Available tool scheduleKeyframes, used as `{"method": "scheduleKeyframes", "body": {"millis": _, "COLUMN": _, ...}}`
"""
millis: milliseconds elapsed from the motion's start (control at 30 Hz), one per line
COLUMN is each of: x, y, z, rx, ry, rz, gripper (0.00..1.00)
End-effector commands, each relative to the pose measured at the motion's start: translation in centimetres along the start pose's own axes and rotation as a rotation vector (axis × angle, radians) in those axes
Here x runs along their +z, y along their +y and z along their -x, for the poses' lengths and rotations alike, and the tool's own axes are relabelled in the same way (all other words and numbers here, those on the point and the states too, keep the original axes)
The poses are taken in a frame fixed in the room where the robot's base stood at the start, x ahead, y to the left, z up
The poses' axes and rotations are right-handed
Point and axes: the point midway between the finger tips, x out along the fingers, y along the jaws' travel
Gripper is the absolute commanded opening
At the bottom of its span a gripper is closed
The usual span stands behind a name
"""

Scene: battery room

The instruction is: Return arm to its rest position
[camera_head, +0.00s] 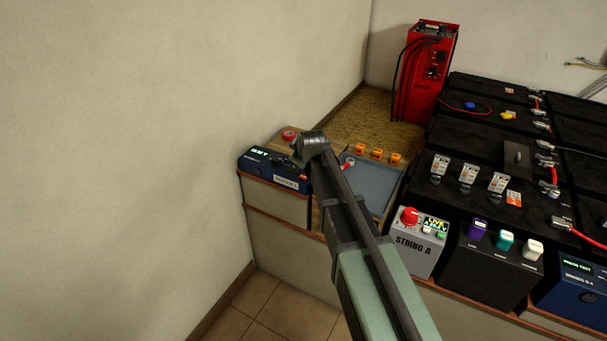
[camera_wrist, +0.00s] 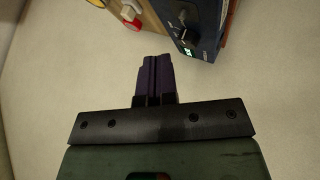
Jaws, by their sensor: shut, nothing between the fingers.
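My gripper (camera_wrist: 154,62) shows in the wrist view with its two dark fingers pressed together and nothing between them. It points toward the pale wall (camera_wrist: 95,50). In the head view my arm reaches out from the lower right toward the left end of the bench, and my gripper is mostly hidden behind the wrist there. The wrist is beside a dark blue meter box (camera_head: 272,168) with a lit green display. That box also shows at the top right of the wrist view (camera_wrist: 205,28).
A grey-blue tray (camera_head: 374,186) lies right of my arm, with several orange clips (camera_head: 377,153) behind it. A STRING A box (camera_head: 415,245) with a red knob, black batteries (camera_head: 470,130) and a red unit (camera_head: 427,75) stand further right. The wall (camera_head: 150,120) is close on the left.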

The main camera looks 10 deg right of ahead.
Motion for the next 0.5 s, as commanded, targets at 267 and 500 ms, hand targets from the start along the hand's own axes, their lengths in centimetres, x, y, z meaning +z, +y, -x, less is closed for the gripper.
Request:
{"method": "scheduleKeyframes", "body": {"millis": 267, "x": 0.0, "y": -0.1, "z": -0.1, "rx": -0.001, "ry": -0.001, "rz": -0.014, "gripper": 0.0}}
{"method": "scheduleKeyframes", "body": {"millis": 500, "x": 8.4, "y": -8.4, "z": 6.5, "rx": -0.215, "ry": -0.347, "rz": -0.458, "gripper": 0.0}}
